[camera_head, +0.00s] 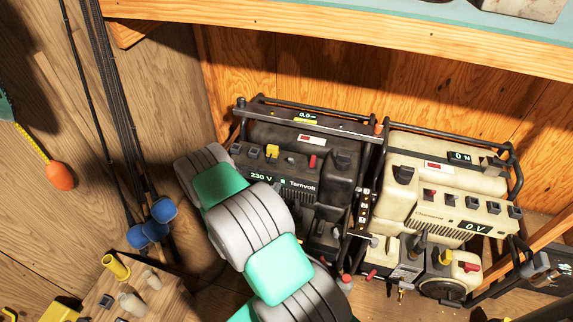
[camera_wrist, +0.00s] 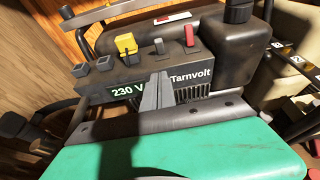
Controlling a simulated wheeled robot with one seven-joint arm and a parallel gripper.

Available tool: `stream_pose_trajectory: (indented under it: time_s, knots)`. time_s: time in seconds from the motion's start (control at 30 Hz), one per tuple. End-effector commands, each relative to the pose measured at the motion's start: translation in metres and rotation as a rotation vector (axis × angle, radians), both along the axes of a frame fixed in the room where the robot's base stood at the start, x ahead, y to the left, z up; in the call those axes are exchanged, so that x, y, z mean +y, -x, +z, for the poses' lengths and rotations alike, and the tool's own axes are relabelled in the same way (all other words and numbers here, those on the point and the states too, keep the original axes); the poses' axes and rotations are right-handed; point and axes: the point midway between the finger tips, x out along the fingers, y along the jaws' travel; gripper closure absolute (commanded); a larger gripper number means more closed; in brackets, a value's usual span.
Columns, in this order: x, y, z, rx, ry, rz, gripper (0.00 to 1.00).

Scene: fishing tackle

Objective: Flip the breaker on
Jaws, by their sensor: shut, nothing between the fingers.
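A dark generator (camera_head: 290,150) marked 230 V Tarnvolt stands on the left of a pair, and its panel (camera_wrist: 100,92) fills the wrist view. Along the panel top are a yellow switch (camera_wrist: 125,44), a dark switch (camera_wrist: 160,46), a red switch (camera_wrist: 190,37) and grey square buttons (camera_wrist: 104,63). No label shows which one is the breaker. My gripper (camera_wrist: 157,78) is shut and empty, its tips in front of the panel between the 230 V sign and the Tarnvolt name, below the dark switch. In the head view my arm hides the gripper and the generator's lower left.
A cream generator (camera_head: 445,200) reading 0 V stands close on the right, with its own switches. Black tube frames surround both generators. A wooden shelf edge (camera_head: 350,40) hangs above. Rods (camera_head: 100,70) and blue floats (camera_head: 163,210) are at left, a wooden block with pegs (camera_head: 120,295) at lower left.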

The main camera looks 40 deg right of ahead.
Motion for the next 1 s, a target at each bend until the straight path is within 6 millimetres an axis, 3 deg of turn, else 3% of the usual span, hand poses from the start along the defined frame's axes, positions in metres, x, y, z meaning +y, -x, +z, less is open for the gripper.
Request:
stream_pose_trajectory:
  time_s: [0.17,0.57,0.77,1.0]
  knots:
    - [-0.013,-0.005,-0.006,-0.002,-0.002,-0.006,1.00]
    - [-0.084,-0.042,-0.035,-0.006,-0.002,-0.007,1.00]
    - [-0.109,-0.056,-0.020,-0.005,-0.001,-0.005,1.00]
    - [-0.116,-0.060,-0.017,-0.002,-0.002,-0.002,1.00]
